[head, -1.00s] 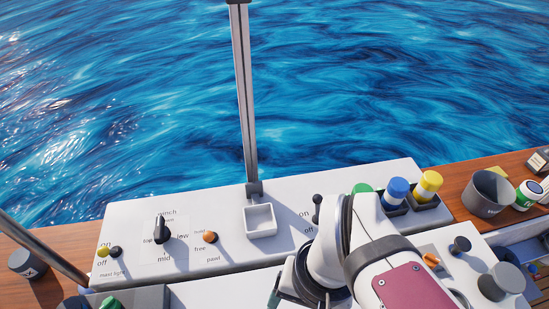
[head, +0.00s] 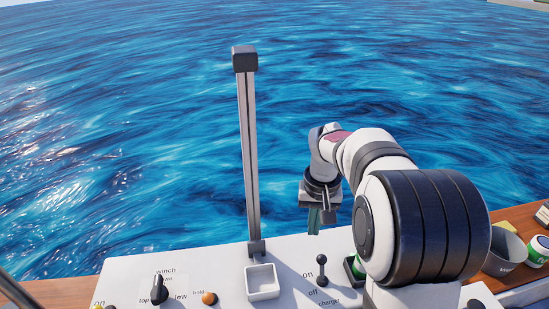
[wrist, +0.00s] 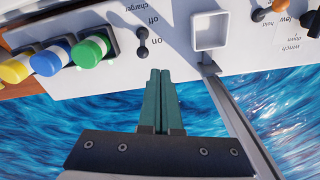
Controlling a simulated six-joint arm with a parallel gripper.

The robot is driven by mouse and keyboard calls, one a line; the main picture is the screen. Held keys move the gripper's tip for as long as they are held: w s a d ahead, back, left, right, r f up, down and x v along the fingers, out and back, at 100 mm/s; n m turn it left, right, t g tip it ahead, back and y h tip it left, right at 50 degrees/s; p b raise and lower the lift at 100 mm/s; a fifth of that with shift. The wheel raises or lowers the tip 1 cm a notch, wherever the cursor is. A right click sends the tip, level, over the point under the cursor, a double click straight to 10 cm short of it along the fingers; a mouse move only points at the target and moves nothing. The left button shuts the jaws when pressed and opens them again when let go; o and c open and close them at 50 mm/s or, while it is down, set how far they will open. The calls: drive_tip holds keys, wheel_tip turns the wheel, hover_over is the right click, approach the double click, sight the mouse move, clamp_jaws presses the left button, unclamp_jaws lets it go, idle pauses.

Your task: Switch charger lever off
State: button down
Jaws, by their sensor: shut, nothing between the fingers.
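The charger lever (head: 322,270) is a small dark stick with a round knob on the white panel. Its knob points toward the far edge, on the side of the "on" label; the "off" label is nearer the front. It also shows in the wrist view (wrist: 142,42), above and left of my fingertips. My gripper (head: 314,232) hangs with its green fingers pointing down, beyond the panel's far edge in the picture and apart from the lever. In the wrist view my fingers (wrist: 160,75) are together and empty.
A white square tray (head: 263,283) and an upright post (head: 250,170) stand left of the lever. Green (wrist: 90,50), blue (wrist: 52,57) and yellow (wrist: 16,66) capped bottles stand on its other side. The winch knob (head: 160,288) is further left. Water lies beyond the panel.

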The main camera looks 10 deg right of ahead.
sight(322, 266)
drive_tip(key=w+d+f, duration=0.5)
drive_tip(key=w+f, duration=0.1)
drive_tip(key=w, duration=0.1)
drive_tip(key=shift+w+f+n, duration=0.2)
drive_tip(key=shift+w+n, duration=0.05)
drive_tip(key=shift+n, duration=0.15)
drive_tip(key=shift+h, duration=0.3)
drive_tip(key=f, duration=0.7)
drive_tip(key=w+f, duration=0.1)
drive_tip(key=f, duration=0.2)
drive_tip(key=shift+d+f, duration=0.15)
drive_tip(key=shift+d, duration=0.2)
drive_tip(key=s, duration=0.1)
drive_tip(key=s+r, duration=0.1)
drive_tip(key=shift+s+a, duration=0.3)
drive_tip(key=shift+s, duration=0.05)
drive_tip(key=shift+s+a+r, duration=0.1)
drive_tip(key=shift+s+r, duration=0.05)
drive_tip(key=shift+s, duration=0.4)
